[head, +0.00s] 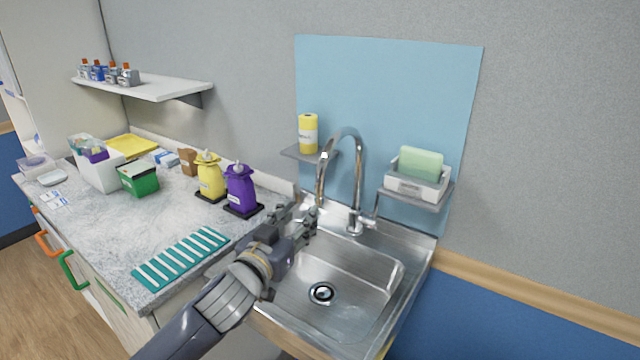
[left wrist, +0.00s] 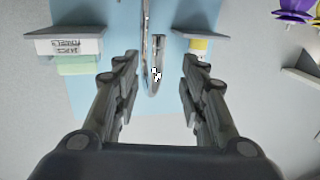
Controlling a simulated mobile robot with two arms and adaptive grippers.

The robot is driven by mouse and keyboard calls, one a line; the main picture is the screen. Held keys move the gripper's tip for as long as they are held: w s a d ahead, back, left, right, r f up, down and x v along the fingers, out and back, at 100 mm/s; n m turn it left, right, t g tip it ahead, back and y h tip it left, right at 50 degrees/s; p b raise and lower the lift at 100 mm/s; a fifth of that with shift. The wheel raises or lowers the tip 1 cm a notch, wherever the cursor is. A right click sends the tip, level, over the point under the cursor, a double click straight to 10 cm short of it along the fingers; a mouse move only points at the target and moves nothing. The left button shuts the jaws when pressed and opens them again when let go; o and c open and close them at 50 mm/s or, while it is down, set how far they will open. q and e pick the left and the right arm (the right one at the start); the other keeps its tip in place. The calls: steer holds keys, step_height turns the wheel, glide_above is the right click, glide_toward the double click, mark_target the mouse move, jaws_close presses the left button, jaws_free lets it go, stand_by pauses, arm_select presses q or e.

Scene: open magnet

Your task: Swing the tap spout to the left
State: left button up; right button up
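The chrome tap (head: 357,185) stands at the back of the steel sink. Its arched spout (head: 321,178) curves over to the left of the upright, with the outlet end hanging down. My left gripper (head: 297,214) is at the outlet end, over the sink's left rim, with its fingers apart. In the left wrist view the spout (left wrist: 158,70) shows in the gap between the two open fingers (left wrist: 160,75), with clear space on both sides. I see no finger touching it. My right gripper is not in view.
The sink basin (head: 345,290) is empty. A soap shelf (head: 415,190) with a white box and green sponge is right of the tap; a small shelf (head: 300,154) with a yellow roll is left. Yellow (head: 210,180) and purple (head: 241,189) dispensers stand on the counter.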

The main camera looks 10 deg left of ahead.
mark_target(317, 186)
arm_select(q)
steer(key=w, duration=0.3)
steer(key=w+d+r+p, duration=0.1)
steer(key=w, duration=0.2)
steer(key=w+d+r+p, duration=0.1)
steer(key=w, duration=0.3)
steer(key=shift+w+d+p, duration=0.15)
steer(key=shift+w+p, duration=0.2)
steer(key=shift+w, duration=0.35)
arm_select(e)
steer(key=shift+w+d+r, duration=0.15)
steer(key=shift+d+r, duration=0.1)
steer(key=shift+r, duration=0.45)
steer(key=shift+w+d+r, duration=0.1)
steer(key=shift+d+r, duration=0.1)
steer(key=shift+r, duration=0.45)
arm_select(q)
jaws_close()
